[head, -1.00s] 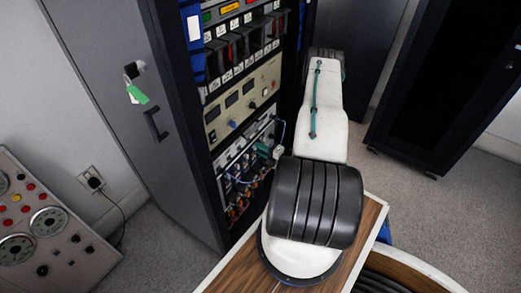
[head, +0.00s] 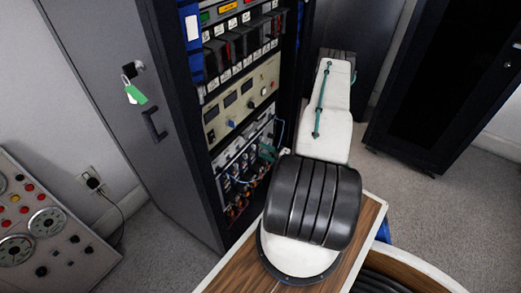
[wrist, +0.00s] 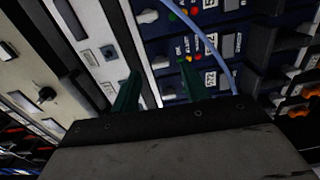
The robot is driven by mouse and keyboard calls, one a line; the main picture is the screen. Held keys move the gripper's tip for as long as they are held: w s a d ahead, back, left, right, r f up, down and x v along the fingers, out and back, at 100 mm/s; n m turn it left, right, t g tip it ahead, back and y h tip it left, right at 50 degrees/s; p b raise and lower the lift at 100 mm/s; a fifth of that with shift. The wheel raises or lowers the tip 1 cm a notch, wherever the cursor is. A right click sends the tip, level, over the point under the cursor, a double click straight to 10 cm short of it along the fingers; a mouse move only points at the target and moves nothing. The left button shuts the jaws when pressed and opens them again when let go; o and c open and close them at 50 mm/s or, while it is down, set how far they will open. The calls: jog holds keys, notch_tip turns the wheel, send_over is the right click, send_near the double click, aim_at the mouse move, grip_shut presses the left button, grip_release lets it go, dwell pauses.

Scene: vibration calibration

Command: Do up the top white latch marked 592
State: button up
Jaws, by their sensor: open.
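In the wrist view my gripper (wrist: 159,70) has its two green fingers apart, with nothing held between them. They point at a dark blue module panel. A small white latch (wrist: 168,92) shows between the fingers, nearer the right one. A number label (wrist: 210,78) beside the right finger looks like 592, though it is small and turned sideways. Another white latch (wrist: 147,16) sits farther up the picture. I cannot tell whether a finger touches the latch. In the head view my gripper (head: 268,152) is at the lower modules of the rack, largely hidden by my arm.
A blue cable (wrist: 208,45) loops across the panel close to the right finger. More cables and the lower module row (head: 240,172) show in the rack. A beige instrument panel (head: 242,100) is above. A grey cabinet door (head: 110,90) stands open at left.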

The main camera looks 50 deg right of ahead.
jog(key=s, duration=0.4)
jog(key=shift+s+d, duration=0.15)
jog(key=shift+s, duration=0.1)
dwell(0.3)
